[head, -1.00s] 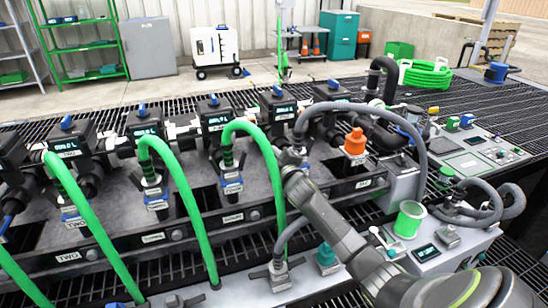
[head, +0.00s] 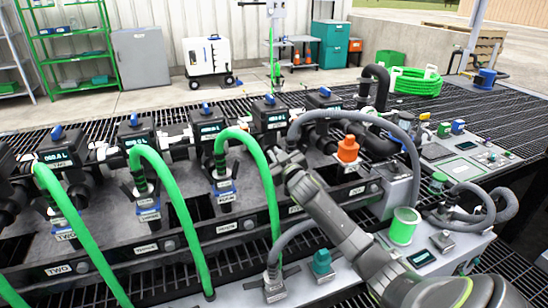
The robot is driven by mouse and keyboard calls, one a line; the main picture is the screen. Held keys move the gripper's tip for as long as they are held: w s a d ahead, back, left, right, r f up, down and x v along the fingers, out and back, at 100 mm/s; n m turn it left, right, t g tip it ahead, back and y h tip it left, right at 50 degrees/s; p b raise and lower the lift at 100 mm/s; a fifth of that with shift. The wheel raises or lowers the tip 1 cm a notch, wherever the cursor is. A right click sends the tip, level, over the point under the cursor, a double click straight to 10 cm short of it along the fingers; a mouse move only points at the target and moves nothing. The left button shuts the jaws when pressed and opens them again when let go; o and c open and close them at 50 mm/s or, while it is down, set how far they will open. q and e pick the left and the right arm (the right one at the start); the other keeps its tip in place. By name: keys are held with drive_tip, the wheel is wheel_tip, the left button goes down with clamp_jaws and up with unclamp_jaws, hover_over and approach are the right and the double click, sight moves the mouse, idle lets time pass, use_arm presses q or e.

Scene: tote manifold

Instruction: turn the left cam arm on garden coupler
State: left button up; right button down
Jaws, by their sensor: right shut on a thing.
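My right gripper (head: 281,160) reaches in from the lower right to the manifold station where the thick grey hose (head: 350,115) bends down. It is shut at the coupler under that hose end, which I take for the garden coupler. The cam arm in its jaws is small and mostly hidden by the fingers, so its angle cannot be made out. The coupler body is also largely covered by my gripper and forearm. My left gripper is not in view.
Green hoses (head: 172,190) arch from the neighbouring couplers down to the front rail. An orange cap (head: 348,149) stands just right of my gripper. Black valves with displays (head: 270,114) stand behind.

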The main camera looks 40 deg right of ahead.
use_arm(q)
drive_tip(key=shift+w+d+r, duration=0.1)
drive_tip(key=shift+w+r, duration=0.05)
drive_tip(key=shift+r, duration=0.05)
use_arm(e)
drive_tip(key=shift+d+m, duration=0.1)
drive_tip(key=shift+m, duration=0.2)
drive_tip(key=c, duration=1.5)
unclamp_jaws()
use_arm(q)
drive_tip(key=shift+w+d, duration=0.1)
